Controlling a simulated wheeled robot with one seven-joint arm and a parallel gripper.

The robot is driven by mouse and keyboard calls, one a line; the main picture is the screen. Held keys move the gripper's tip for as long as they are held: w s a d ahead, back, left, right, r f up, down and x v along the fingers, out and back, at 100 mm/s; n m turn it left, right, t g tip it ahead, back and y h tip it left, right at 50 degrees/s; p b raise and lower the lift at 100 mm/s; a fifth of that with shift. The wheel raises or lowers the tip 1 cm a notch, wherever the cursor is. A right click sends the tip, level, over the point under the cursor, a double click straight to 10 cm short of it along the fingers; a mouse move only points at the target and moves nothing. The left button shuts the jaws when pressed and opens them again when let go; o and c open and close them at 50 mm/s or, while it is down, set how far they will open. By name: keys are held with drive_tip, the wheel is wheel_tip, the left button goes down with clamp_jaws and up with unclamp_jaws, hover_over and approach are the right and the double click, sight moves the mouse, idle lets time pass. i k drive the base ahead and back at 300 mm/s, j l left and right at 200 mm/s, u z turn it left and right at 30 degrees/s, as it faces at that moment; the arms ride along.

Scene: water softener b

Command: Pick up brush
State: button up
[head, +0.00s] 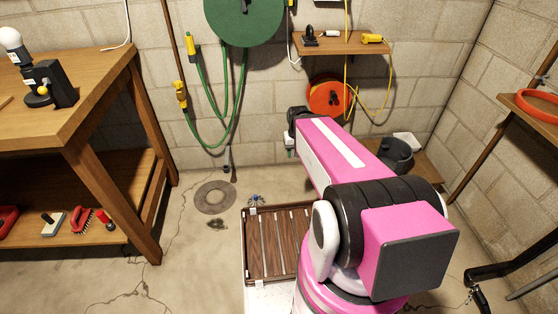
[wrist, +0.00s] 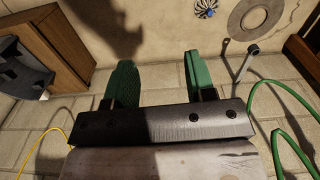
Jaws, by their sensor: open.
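A red brush (head: 81,220) lies on the lower shelf (head: 30,236) of the wooden workbench at the left in the head view. It does not show in the wrist view. My gripper (wrist: 158,65) shows two green fingers spread apart with nothing between them. In the head view my pink arm reaches away toward the back wall, and only a bit of the gripper (head: 290,153) shows past it. The gripper is far to the right of the brush and not touching it.
Beside the brush lie a grey-and-black block tool (head: 52,222) and a small red-and-black item (head: 104,218). The bench leg (head: 140,225) stands right of the shelf. A slatted wooden panel (head: 270,250) is near my base. Green hose (head: 228,110) hangs on the wall. Open floor (head: 190,260) lies between.

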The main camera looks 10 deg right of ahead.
sight(78, 225)
drive_tip(key=u, duration=2.2)
drive_tip(key=k+j, duration=0.75)
drive_tip(key=k, duration=0.15)
drive_tip(key=i+j+z, duration=0.4)
drive_tip(key=i+j, duration=0.2)
drive_tip(key=i, duration=0.5)
drive_tip(key=i+j+z, duration=0.35)
drive_tip(key=i+j, duration=0.55)
drive_tip(key=i, duration=0.05)
